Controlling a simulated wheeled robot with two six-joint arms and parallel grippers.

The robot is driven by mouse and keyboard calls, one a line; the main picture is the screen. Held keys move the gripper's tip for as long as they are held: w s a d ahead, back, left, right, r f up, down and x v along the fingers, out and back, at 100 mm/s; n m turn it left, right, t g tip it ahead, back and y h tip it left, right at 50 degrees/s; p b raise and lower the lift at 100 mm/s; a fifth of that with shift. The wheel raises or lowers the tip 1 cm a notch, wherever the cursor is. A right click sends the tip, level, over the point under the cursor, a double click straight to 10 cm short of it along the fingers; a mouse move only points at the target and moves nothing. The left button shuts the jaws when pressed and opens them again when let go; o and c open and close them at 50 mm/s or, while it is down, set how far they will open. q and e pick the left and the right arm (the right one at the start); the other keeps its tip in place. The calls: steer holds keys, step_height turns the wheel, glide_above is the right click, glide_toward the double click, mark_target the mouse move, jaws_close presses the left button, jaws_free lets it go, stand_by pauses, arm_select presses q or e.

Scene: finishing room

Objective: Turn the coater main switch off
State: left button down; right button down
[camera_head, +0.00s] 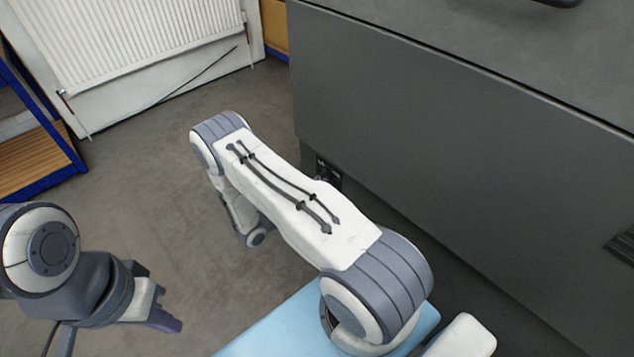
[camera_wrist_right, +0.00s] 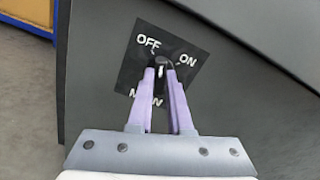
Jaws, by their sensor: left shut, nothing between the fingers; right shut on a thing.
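The coater main switch (camera_wrist_right: 160,62) is a small black knob on a dark plate (camera_wrist_right: 133,72) on the coater's grey side. White lettering reads OFF at upper left and ON at right; lettering below is partly covered by my fingers. My right gripper (camera_wrist_right: 162,75) is shut on the knob in the right wrist view. I cannot tell exactly which mark the knob points to. In the head view the plate (camera_head: 328,173) shows low on the coater, partly behind my right arm, which hides the right gripper. My left gripper (camera_head: 168,322) is shut and empty at lower left, away from the switch.
The large grey coater (camera_head: 430,120) fills the right side and stands close to my right arm. A white radiator (camera_head: 140,40) is at the back left. A blue-framed shelf (camera_head: 40,165) stands at the left edge. The floor (camera_head: 140,180) between them is clear.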

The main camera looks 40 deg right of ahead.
steer(key=n, duration=0.4)
steer(key=shift+n, duration=0.4)
steer(key=shift+f+n, duration=0.1)
steer(key=shift+n, duration=0.2)
steer(key=c, duration=0.8)
jaws_free()
steer(key=shift+c, duration=0.2)
steer(key=a, duration=1)
steer(key=shift+s+a+p, duration=0.25)
steer(key=shift+s+p, duration=0.05)
steer(key=shift+s, duration=0.05)
